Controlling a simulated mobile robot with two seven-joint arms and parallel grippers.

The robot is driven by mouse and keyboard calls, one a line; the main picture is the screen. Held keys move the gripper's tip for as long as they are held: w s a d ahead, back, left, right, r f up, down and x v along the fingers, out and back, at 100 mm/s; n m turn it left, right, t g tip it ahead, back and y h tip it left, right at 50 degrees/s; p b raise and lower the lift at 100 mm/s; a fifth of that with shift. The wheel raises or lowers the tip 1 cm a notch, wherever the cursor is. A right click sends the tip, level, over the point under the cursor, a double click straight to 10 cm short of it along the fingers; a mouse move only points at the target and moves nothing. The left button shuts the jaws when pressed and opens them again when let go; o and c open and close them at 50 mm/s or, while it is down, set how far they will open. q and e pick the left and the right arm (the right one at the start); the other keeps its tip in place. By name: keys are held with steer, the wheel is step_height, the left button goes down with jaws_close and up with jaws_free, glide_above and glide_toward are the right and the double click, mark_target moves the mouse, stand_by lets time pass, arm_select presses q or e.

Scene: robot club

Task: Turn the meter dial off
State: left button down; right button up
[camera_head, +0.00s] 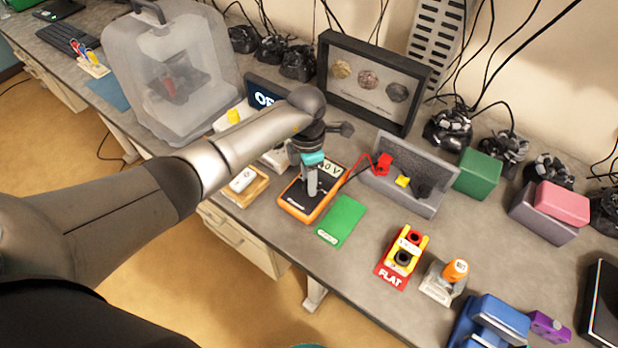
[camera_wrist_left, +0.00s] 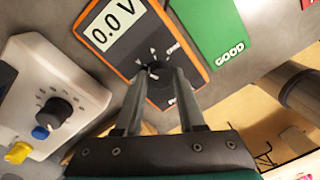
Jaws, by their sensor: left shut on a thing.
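The orange and black multimeter (camera_head: 306,201) lies on the grey workbench in the head view, with my left gripper (camera_head: 312,190) reaching down onto it from above. In the left wrist view the meter (camera_wrist_left: 112,62) shows "0.0 V" on its display (camera_wrist_left: 114,24). Its dark round dial (camera_wrist_left: 156,68) sits between my left fingertips (camera_wrist_left: 157,78), which are shut on it. The fingers hide part of the dial and some markings around it, so I cannot tell its exact setting. My right gripper is not in view.
A green "GOOD" card (camera_head: 341,221) lies right beside the meter. A grey open tray (camera_head: 413,170) with a red and a yellow piece stands behind. A white box with knobs (camera_wrist_left: 55,95) is to the left in the wrist view. A red "FLAT" card (camera_head: 391,276) lies further right.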

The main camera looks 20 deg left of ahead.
arm_select(q)
steer(key=shift+n, duration=0.3)
steer(key=n, duration=0.4)
steer(key=shift+p, duration=0.4)
steer(key=shift+n+p, duration=0.55)
steer(key=shift+n, duration=1.65)
steer(key=c, duration=0.5)
jaws_free()
steer(key=shift+s, duration=0.1)
